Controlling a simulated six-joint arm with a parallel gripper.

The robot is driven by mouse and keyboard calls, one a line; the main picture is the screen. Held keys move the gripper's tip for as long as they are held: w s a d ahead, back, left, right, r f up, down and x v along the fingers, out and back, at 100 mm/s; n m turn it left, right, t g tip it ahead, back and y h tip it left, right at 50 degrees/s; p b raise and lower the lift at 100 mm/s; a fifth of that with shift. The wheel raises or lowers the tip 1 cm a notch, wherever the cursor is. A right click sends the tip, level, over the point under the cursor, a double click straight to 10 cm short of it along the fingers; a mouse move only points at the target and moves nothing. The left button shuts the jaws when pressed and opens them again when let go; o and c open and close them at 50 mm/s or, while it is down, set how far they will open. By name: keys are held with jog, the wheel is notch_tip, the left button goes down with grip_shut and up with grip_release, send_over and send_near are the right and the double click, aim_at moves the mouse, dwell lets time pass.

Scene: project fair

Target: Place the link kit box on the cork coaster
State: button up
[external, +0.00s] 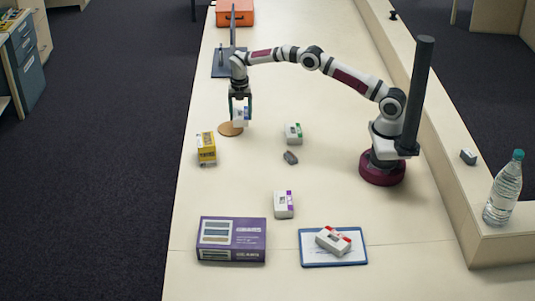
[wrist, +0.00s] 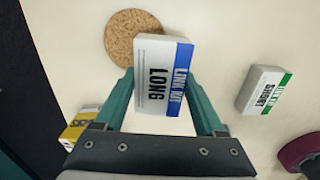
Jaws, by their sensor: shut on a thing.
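My gripper (external: 239,108) is shut on a white box with a blue band, the link kit box (external: 240,117). In the wrist view the box (wrist: 160,80) reads "LINK KIT LONG" and sits between the green fingers of my gripper (wrist: 165,100). The round cork coaster (external: 230,129) lies on the table near its left edge. It also shows in the wrist view (wrist: 122,35), partly covered by the box. In the external view the box is over or just behind the coaster; its height above it cannot be told.
A green-marked "SHORT" box (external: 293,134), a grey piece (external: 290,157), a yellow box (external: 206,149) and a purple-marked box (external: 283,204) stand around. A large purple carton (external: 231,240) and a clipboard (external: 308,258) with a red-marked box (external: 333,240) lie in front.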

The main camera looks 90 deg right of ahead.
aim_at(238, 133)
jog(key=shift+w+a+f, duration=0.35)
jog(key=shift+w+f, duration=0.05)
jog(key=shift+w, duration=0.1)
jog(key=shift+w+a+f, duration=0.1)
jog(key=shift+f, duration=2.1)
jog(key=o, duration=1.4)
notch_tip(238, 133, up, 12)
jog(key=shift+r, duration=0.2)
jog(key=s+a+r+m+y, duration=0.1)
jog(key=s+a+r+m, duration=1.25)
jog(key=a, duration=0.45)
jog(key=s+a+f+m, duration=0.1)
jog(key=s+a+m, duration=0.2)
jog(key=s, duration=0.5)
jog(key=s+a+f+m, duration=0.2)
jog(key=s+a+m, duration=0.1)
jog(key=s, duration=0.5)
jog(key=s+a+f+m, duration=0.2)
jog(key=s+a+m, duration=0.1)
jog(key=s, duration=0.6)
jog(key=shift+a+m+y, duration=0.2)
jog(key=shift+m+y, duration=0.2)
jog(key=shift+m, duration=0.15)
